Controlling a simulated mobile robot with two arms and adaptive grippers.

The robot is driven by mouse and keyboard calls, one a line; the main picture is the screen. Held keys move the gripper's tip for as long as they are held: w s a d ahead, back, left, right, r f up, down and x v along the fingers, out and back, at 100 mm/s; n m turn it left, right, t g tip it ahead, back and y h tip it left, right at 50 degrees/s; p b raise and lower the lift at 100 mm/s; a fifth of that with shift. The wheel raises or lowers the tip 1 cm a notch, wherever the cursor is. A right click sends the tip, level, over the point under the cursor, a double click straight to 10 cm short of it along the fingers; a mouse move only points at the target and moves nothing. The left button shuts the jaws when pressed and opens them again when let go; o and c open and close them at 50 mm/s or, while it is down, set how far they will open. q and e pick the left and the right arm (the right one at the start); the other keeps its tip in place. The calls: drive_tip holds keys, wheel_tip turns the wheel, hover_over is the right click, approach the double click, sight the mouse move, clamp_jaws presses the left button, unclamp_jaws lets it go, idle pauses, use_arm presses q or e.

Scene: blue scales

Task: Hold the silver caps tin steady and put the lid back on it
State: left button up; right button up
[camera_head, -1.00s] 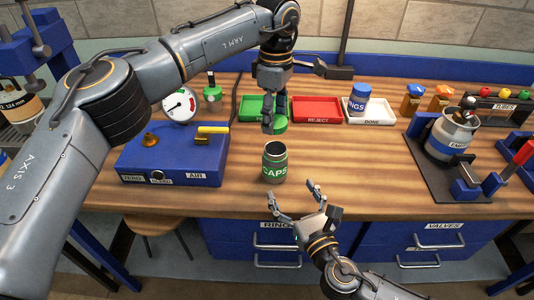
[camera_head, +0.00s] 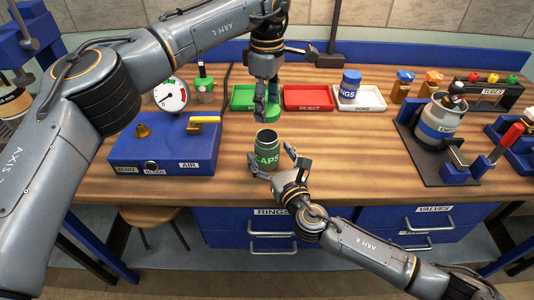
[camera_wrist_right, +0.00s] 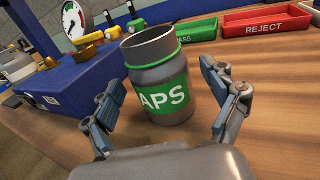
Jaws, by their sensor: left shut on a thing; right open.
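The caps tin (camera_head: 266,144) stands upright on the bench with its top open; it is silver with a green label and also shows in the right wrist view (camera_wrist_right: 158,75). My right gripper (camera_head: 272,156) is open, its fingers on either side of the tin; in the right wrist view the fingers (camera_wrist_right: 163,82) flank the tin, with a gap visible at the right. My left gripper (camera_head: 262,106) points down behind and above the tin, shut on the green lid (camera_head: 272,117). The fingers partly hide the lid.
A blue gauge box (camera_head: 163,155) stands left of the tin. Behind are a green tray (camera_head: 240,94), a red REJECT tray (camera_head: 307,94) and a white DONE tray (camera_head: 371,96) with a RINGS tin (camera_head: 349,87). A larger canister (camera_head: 440,122) stands right. The bench right of the tin is clear.

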drive_tip(key=shift+x, duration=1.2)
drive_tip(key=shift+c, duration=0.2)
drive_tip(key=c, duration=1.8)
use_arm(q)
hover_over(267, 130)
drive_tip(key=s, duration=0.3)
drive_tip(key=shift+w+f, duration=0.15)
drive_tip(key=shift+f, duration=1.1)
drive_tip(key=shift+w+f, duration=0.1)
drive_tip(key=shift+f, duration=1.15)
use_arm(e)
drive_tip(key=shift+o, duration=0.2)
use_arm(q)
drive_tip(key=shift+f, duration=0.85)
drive_tip(key=shift+f, duration=0.6)
use_arm(e)
clamp_jaws()
